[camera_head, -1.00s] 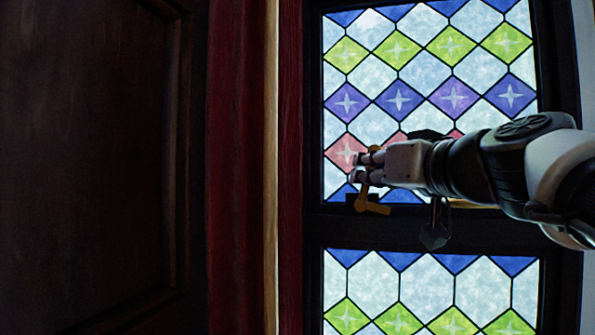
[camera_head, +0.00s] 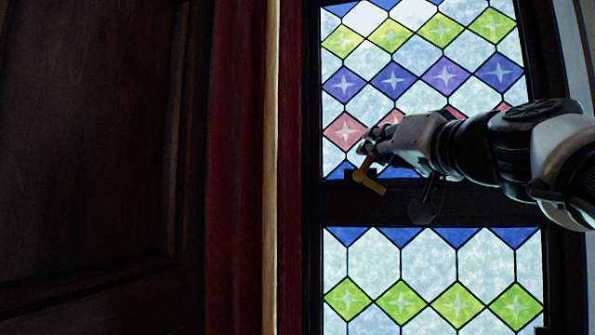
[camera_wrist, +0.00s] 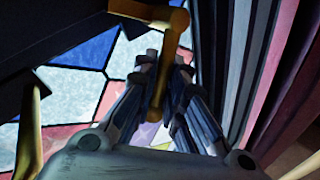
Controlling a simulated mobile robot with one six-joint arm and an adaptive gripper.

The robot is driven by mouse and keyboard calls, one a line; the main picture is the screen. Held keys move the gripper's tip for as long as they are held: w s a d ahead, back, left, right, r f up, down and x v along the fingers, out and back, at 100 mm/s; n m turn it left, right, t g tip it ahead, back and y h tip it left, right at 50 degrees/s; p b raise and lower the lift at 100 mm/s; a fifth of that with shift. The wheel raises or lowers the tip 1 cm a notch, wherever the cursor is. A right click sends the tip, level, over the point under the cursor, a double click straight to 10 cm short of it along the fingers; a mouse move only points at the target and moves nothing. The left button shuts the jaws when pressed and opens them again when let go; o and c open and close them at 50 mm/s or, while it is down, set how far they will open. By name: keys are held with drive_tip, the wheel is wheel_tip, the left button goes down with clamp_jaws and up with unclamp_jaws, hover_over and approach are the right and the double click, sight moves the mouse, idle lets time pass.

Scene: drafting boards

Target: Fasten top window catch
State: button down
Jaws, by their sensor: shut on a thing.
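The brass window catch (camera_head: 371,183) sits at the lower left corner of the upper stained-glass sash, near the dark crossbar. My gripper (camera_head: 366,150) reaches in from the right and is shut on the catch's handle. In the wrist view, the brass handle (camera_wrist: 178,45) comes down between the two fingers of my gripper (camera_wrist: 160,75), with its bent top above the fingertips. The fingers hide part of the handle in the head view. How the catch meets the frame is too dark to tell.
A dark crossbar (camera_head: 330,205) separates the upper sash from the lower glass pane (camera_head: 425,280). A red curtain (camera_head: 238,170) and a dark wooden panel (camera_head: 90,150) stand to the left. Another brass piece (camera_wrist: 28,125) shows at the wrist view's left.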

drive_tip(key=shift+d+f+m+b, duration=0.15)
drive_tip(key=shift+f+m+b, duration=0.05)
drive_tip(key=shift+m+b, duration=0.25)
drive_tip(key=shift+r, duration=0.1)
drive_tip(key=c, duration=1.6)
unclamp_jaws()
drive_tip(key=shift+c, duration=0.2)
drive_tip(key=shift+r, duration=0.15)
